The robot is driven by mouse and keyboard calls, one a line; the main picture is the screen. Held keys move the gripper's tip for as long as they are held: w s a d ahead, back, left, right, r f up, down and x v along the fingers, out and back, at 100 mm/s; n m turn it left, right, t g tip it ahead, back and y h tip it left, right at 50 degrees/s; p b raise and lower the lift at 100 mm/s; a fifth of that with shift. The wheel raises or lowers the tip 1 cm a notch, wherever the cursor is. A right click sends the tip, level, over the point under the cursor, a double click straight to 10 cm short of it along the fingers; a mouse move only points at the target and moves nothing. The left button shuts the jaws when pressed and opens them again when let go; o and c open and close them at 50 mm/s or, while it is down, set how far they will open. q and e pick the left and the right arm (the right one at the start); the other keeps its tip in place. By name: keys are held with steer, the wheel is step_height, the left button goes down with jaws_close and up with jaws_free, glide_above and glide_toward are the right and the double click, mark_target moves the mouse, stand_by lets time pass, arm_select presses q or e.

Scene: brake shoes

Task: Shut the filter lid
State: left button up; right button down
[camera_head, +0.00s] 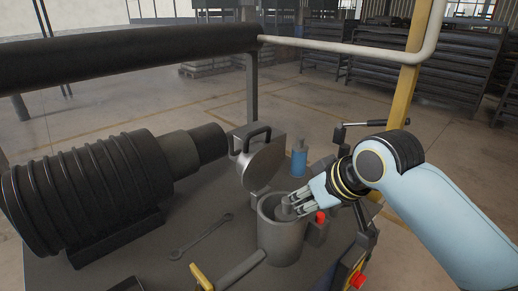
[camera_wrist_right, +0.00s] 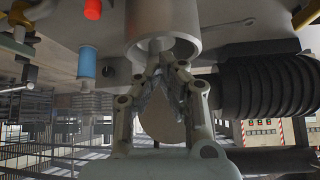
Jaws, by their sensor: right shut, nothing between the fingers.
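The filter is an upright grey cylindrical housing (camera_head: 283,238) with an open top. Its round metal lid (camera_head: 265,165) stands raised behind it at the hinge side, with a dark handle on its back. My right gripper (camera_head: 293,206) comes from the right, and its fingertips are at the mouth of the housing, in front of the raised lid. In the right wrist view the shut fingers (camera_wrist_right: 164,62) point at the housing (camera_wrist_right: 160,18), with the lid (camera_wrist_right: 165,122) partly hidden behind them. A grey stub shows inside the mouth near the fingertips; contact is unclear. My left gripper is not in view.
A blue bottle (camera_head: 299,160) stands behind the housing, and a red-capped part (camera_head: 320,217) is close at its right. A wrench (camera_head: 205,235) lies left of it. A large ribbed dark motor (camera_head: 90,185) fills the left. A yellow-handled pipe (camera_head: 235,272) runs in front.

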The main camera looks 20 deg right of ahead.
steer(key=w+a+r+n+t+y+p, duration=0.15)
steer(key=w+r, duration=0.35)
steer(key=r, duration=0.5)
steer(key=w+a+r+n+t+y, duration=0.15)
steer(key=w+r, duration=0.35)
steer(key=r, duration=0.5)
steer(key=m+p, duration=0.1)
steer(key=p, duration=0.3)
glide_above(257, 143)
steer(key=shift+h, duration=0.3)
step_height(257, 143, down, 7)
steer(key=shift+w+r, duration=0.15)
steer(key=shift+r, duration=0.05)
steer(key=shift+d+f, duration=0.1)
steer(key=shift+f, duration=0.15)
